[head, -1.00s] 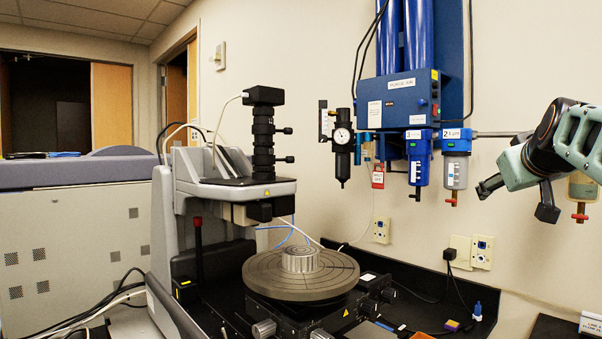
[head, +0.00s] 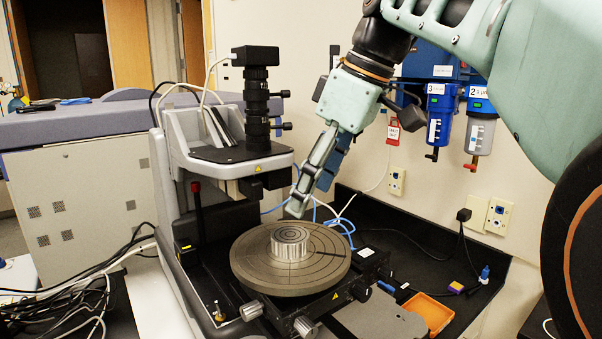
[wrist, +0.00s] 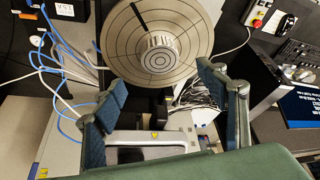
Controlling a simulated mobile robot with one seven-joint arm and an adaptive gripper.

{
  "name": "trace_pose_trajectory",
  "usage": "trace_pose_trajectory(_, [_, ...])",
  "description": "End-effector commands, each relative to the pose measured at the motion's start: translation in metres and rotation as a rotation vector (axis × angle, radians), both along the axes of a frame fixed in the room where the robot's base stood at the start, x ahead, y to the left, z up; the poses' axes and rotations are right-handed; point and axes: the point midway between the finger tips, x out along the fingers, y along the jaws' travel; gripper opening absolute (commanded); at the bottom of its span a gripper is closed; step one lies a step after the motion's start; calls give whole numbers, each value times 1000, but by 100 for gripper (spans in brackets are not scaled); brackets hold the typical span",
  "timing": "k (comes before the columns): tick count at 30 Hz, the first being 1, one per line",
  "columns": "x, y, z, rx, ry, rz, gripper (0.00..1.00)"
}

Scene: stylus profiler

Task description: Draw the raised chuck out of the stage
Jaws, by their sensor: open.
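The raised chuck (head: 290,243) is a short silver ribbed cylinder with rings on its top. It stands upright at the middle of the round grey stage (head: 250,268). My gripper (head: 308,198) hangs above and behind the chuck in the head view, apart from it. The wrist view shows my gripper (wrist: 165,92) open and empty, its blue-padded fingers spread left and right. There the chuck (wrist: 158,54) lies beyond the fingertips, roughly between them but higher in the picture, on the stage (wrist: 195,25).
The profiler's head (head: 240,160) with its black camera tube (head: 257,105) overhangs just left of my gripper. Blue tubes (head: 340,222) run behind the stage. An orange tray (head: 430,312) lies at the front right. Filters (head: 481,125) hang on the wall.

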Motion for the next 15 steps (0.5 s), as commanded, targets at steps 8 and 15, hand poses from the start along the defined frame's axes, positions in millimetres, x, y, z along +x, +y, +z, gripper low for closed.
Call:
trace_pose_trajectory(8, [8, 18, -48, 0, 2, 1, 66])
trace_pose_trajectory(15, [15, 28, -77, 0, 0, -2, 66])
